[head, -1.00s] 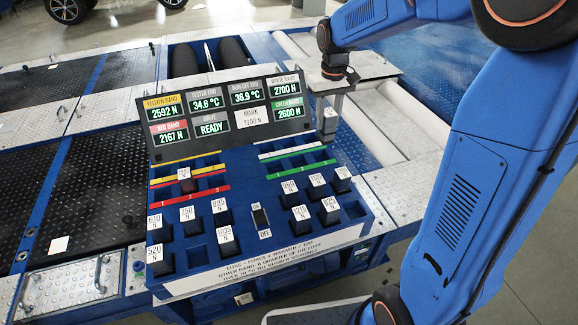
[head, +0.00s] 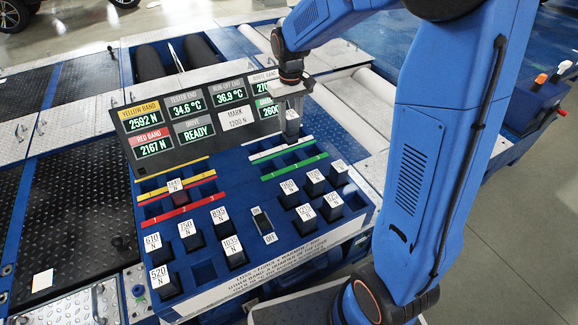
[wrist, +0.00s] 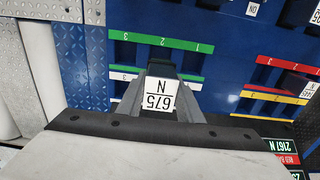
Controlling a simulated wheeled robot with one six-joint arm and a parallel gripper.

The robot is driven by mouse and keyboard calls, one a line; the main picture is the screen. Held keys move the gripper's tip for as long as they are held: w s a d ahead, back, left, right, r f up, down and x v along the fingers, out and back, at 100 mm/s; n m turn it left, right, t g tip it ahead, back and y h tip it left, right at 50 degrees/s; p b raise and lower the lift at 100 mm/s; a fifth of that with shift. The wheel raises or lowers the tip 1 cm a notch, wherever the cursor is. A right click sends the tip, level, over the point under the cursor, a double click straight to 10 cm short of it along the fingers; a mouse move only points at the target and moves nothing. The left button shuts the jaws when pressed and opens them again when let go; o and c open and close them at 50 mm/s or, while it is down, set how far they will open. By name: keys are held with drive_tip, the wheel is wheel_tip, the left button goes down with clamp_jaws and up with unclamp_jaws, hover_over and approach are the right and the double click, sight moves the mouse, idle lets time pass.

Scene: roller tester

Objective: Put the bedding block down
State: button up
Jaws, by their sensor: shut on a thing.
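My gripper (head: 290,108) is shut on a dark block with a white label (head: 292,117), held up at the far end of the white and green bands. In the wrist view the label on the held block (wrist: 158,97) reads 675 N. Behind it there show the green strip (wrist: 150,39) and the white strip (wrist: 125,75), with slots between them. The block hides part of these slots and strips. In the head view the white strip (head: 262,153) and green strip (head: 290,167) lie just below and left of the held block.
Several labelled black blocks (head: 192,238) stand in front slots around a switch (head: 262,222). The display board (head: 195,118) rises behind the slots, close to the gripper.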

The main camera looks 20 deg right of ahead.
wheel_tip(320, 180, down, 12)
drive_tip(key=shift+f, duration=0.1)
idle(0.6)
drive_tip(key=shift+f, duration=0.1)
